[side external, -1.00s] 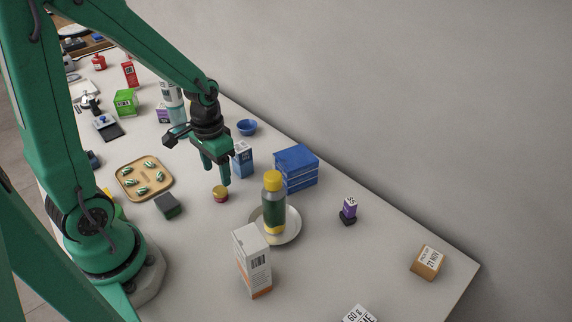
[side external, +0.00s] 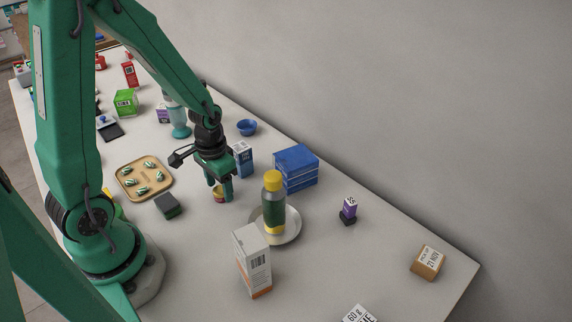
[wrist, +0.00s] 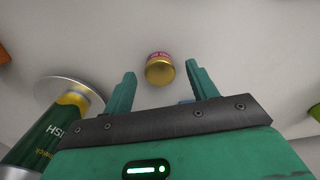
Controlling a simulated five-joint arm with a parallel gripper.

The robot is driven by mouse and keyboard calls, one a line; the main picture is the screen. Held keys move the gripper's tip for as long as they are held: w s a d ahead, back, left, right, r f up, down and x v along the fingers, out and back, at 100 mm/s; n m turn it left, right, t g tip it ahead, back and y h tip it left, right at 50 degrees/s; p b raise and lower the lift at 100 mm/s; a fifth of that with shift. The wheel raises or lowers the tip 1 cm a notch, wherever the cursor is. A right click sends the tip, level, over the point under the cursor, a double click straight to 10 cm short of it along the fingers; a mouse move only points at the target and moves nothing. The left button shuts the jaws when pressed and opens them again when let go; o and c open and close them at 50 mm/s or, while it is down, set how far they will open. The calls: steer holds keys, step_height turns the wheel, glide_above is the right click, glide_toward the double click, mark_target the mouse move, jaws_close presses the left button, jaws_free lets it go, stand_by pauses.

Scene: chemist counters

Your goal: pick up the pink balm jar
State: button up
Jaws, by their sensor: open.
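The pink balm jar (side external: 217,195) is small, with a gold lid and a pink-red band. It stands on the counter, partly hidden by a finger in the side view. In the wrist view the jar (wrist: 159,69) sits just beyond the fingertips, between the lines of the two fingers. My gripper (side external: 219,190) is low over the counter at the jar, fingers pointing down. In the wrist view my gripper (wrist: 160,72) is open and empty, with a finger apart on each side. I cannot tell whether a finger touches the jar.
A green bottle with a yellow cap (side external: 273,205) stands on a round plate (side external: 292,228) to the right. A dark green block (side external: 167,206) and a wooden tray (side external: 125,187) lie left. Blue boxes (side external: 296,168) and a blue carton (side external: 243,160) are behind.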

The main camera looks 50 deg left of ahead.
steer(key=shift+f, duration=0.75)
steer(key=c, duration=1)
